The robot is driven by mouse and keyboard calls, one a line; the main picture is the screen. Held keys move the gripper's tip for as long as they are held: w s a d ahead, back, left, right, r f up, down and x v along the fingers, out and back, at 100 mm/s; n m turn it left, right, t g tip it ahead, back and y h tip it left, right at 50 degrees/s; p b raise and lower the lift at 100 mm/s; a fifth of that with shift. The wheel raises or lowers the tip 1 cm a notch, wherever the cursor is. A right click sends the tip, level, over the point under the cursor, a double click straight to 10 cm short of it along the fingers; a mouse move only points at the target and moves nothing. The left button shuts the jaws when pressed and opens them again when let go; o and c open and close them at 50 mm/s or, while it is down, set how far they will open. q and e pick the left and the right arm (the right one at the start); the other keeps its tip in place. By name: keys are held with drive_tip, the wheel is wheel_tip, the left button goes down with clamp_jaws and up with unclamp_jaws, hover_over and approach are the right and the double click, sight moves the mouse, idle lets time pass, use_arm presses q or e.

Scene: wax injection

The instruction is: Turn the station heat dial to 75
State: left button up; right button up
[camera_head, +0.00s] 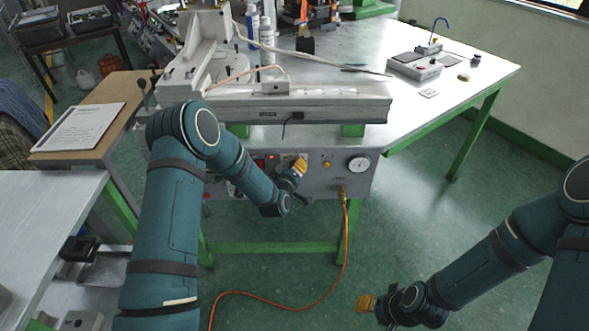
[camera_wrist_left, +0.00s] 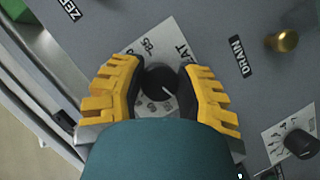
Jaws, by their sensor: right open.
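The heat dial (camera_wrist_left: 159,83) is a round black knob with a white pointer line, on a light label plate (camera_wrist_left: 150,45) reading partly "EAT" in the left wrist view. The pointer slants to the lower right there; the scale is partly covered. My left gripper (camera_wrist_left: 160,88) has its yellow fingers on both sides of the dial, very close to it; whether they grip it is unclear. In the head view my left gripper (camera_head: 300,166) is at the station's grey front panel (camera_head: 325,187), its arm hiding part of it. My right gripper (camera_head: 366,303) is open and empty above the floor.
A brass knob (camera_wrist_left: 286,40) by the "DRAIN" label and another black knob (camera_wrist_left: 301,143) sit right of the dial. A round gauge (camera_head: 358,163) is on the panel's right. An orange hose (camera_head: 346,235) hangs below. The floor around my right gripper is clear.

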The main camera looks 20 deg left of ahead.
use_arm(q)
clamp_jaws()
